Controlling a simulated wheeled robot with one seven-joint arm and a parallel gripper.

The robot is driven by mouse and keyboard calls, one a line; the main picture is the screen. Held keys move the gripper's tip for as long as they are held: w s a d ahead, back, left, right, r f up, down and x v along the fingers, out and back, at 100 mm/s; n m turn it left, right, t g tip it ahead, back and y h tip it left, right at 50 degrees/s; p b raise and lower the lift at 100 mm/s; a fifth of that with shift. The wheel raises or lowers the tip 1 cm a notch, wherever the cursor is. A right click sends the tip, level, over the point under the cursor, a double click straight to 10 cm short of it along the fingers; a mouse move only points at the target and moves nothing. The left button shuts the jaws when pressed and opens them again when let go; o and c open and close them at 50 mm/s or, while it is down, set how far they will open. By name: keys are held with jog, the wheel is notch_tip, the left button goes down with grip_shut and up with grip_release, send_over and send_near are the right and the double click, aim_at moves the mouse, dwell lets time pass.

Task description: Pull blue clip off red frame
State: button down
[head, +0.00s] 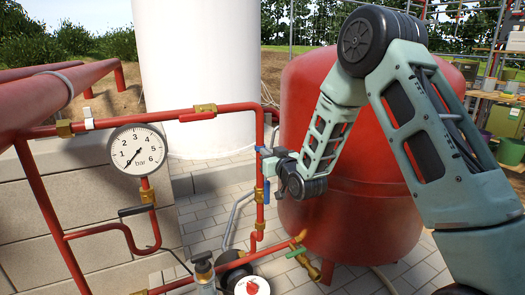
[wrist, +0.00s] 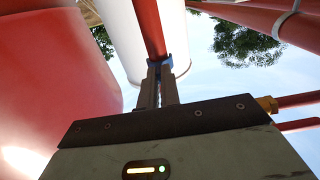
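The blue clip (head: 263,151) sits on the vertical red pipe of the red frame (head: 260,178). In the wrist view the blue clip (wrist: 153,66) shows at the fingertips, against the red pipe (wrist: 149,25). My gripper (head: 270,154) reaches the pipe from the right in the head view. In the wrist view my gripper's (wrist: 160,66) two fingers are close together with a narrow gap, and appear shut on the clip. The fingertips partly hide the clip. The clip still appears to touch the pipe.
A pressure gauge (head: 137,150) hangs on the frame at left. A blue lever (head: 266,192) is lower on the same pipe. A large red tank (head: 360,185) stands close behind my arm. A white column (head: 195,70) is behind the frame. Brass valves and a green lever (head: 296,252) sit below.

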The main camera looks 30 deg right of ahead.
jog(key=shift+s+b, duration=0.35)
jog(key=shift+s, duration=0.35)
dwell(0.6)
jog(key=shift+s+b, duration=0.5)
jog(key=shift+s, duration=0.95)
dwell(1.1)
